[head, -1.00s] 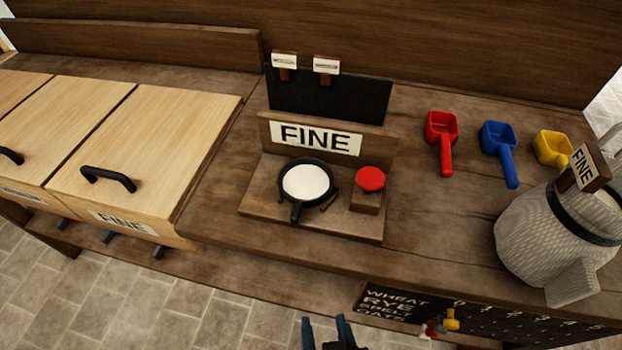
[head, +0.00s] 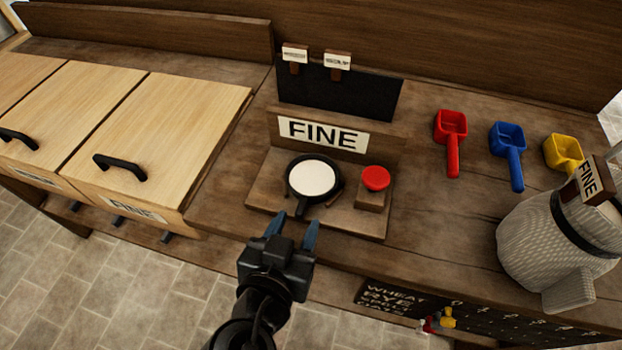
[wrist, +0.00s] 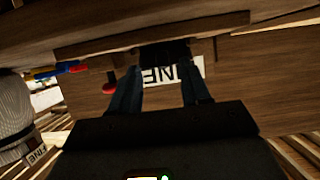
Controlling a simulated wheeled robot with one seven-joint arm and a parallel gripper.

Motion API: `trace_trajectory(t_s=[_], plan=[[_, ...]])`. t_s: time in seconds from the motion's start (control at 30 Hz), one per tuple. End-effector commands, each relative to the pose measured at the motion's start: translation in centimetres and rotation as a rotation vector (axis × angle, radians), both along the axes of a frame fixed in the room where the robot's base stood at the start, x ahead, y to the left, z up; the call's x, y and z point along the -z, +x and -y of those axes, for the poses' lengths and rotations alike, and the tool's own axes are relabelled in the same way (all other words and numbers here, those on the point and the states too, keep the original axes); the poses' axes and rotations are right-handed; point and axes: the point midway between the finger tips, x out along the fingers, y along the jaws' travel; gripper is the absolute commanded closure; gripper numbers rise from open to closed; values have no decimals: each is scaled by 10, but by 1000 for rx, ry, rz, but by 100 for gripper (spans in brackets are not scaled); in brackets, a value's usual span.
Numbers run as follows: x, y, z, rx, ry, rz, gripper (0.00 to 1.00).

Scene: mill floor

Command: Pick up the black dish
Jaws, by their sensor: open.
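The black dish (head: 291,191) is round, with a short handle toward the front and a white surface inside. It sits on a small wooden stand (head: 262,196) below a sign reading FINE. My gripper (head: 291,229) is open and empty, its two blue fingers pointing at the dish's handle from the front. In the head view the fingertips lie on either side of the handle's end; I cannot tell how far off they are. In the wrist view, a dark shape that looks like the dish (wrist: 165,52) shows ahead between the open fingers (wrist: 160,85).
A red button (head: 376,178) on a wooden block stands right of the dish. The FINE sign (head: 323,135) stands behind it. Red (head: 451,130), blue (head: 507,150) and yellow (head: 562,152) scoops lie at the right, near a woven sack (head: 545,235). Lidded wooden bins (head: 160,135) stand left.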

Motion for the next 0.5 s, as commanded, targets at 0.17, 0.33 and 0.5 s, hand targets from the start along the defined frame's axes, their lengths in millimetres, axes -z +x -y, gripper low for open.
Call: trace_trajectory(t_s=[0.17,0.33,0.5], plan=[[6,26,5,2,-1,1,53],[12,36,9,0,0,-1,53],[12,36,9,-1,2,0,53]])
